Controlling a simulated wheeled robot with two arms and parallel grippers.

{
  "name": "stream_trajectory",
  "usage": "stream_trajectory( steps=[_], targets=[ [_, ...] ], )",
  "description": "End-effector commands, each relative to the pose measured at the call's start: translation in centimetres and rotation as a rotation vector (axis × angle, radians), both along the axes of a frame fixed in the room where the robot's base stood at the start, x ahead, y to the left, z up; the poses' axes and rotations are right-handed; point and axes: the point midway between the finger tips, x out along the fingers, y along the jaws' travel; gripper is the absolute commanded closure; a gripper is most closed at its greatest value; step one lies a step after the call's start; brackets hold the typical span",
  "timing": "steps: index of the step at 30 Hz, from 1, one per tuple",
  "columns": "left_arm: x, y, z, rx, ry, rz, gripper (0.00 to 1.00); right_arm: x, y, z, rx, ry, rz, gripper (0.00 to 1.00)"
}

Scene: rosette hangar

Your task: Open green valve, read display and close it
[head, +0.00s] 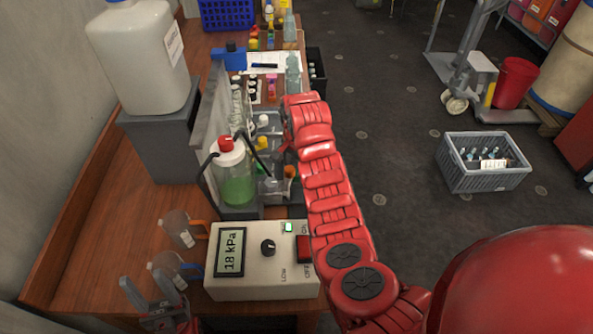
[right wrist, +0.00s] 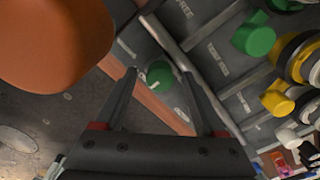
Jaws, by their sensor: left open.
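The display (head: 230,252) on a beige control box (head: 262,288) reads "18 kPa" in the head view. In the right wrist view a round green knob (right wrist: 160,76) lies between and beyond my right fingertips; I cannot tell whether they touch it. More green handles (right wrist: 254,38) show at the upper right, and I cannot tell which is the green valve. My right gripper (right wrist: 158,78) is open, its fingers spread; the head view hides it behind my red forearm. My left gripper (head: 146,276) is open and empty at the lower left, beside clear cups.
A bottle of green liquid (head: 238,188) with a red cap stands behind the box. A white canister (head: 142,55) stands at the back left. Yellow handles (right wrist: 278,100) and a large orange shape (right wrist: 50,35) show in the wrist view. A grey crate (head: 485,165) sits on the floor.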

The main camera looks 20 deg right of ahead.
Motion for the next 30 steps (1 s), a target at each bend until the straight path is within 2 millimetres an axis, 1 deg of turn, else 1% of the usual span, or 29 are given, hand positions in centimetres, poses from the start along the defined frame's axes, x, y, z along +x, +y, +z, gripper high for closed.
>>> stream_trajectory(
  steps=[7, 11, 14, 16, 20, 24, 30],
  targets=[
    [0.0, 0.0, 0.0, 0.0, 0.0, 0.0, 0.5, 0.0, 0.0, 0.0, 0.0, 0.0, 0.001, 0.28],
    [0.0, 0.0, 0.5, 0.0, 0.0, 0.0, 0.5, 0.0, 0.1, 0.8, -0.001, 0.0, 0.002, 0.28],
    [0.0, 0.0, 1.2, 0.0, 0.0, 0.0, 0.5, 0.0, 0.1, 2.1, -0.003, 0.001, 0.002, 0.28],
    [0.0, 0.0, 2.0, 0.0, 0.0, 0.0, 0.5, 0.0, 0.2, 3.4, 0.0, 0.001, 0.001, 0.28],
    [0.0, 0.0, 2.4, 0.0, 0.0, 0.0, 0.5, 0.1, 0.2, 6.1, 0.001, -0.003, 0.002, 0.28],
    [0.0, 0.0, 2.4, 0.0, 0.0, 0.0, 0.5, 0.1, 0.3, 9.1, 0.005, -0.004, 0.001, 0.28],
    [0.0, 0.0, 2.1, 0.0, 0.0, 0.0, 0.5, 0.2, 0.2, 12.6, 0.006, -0.006, 0.001, 0.28]
  ],
)
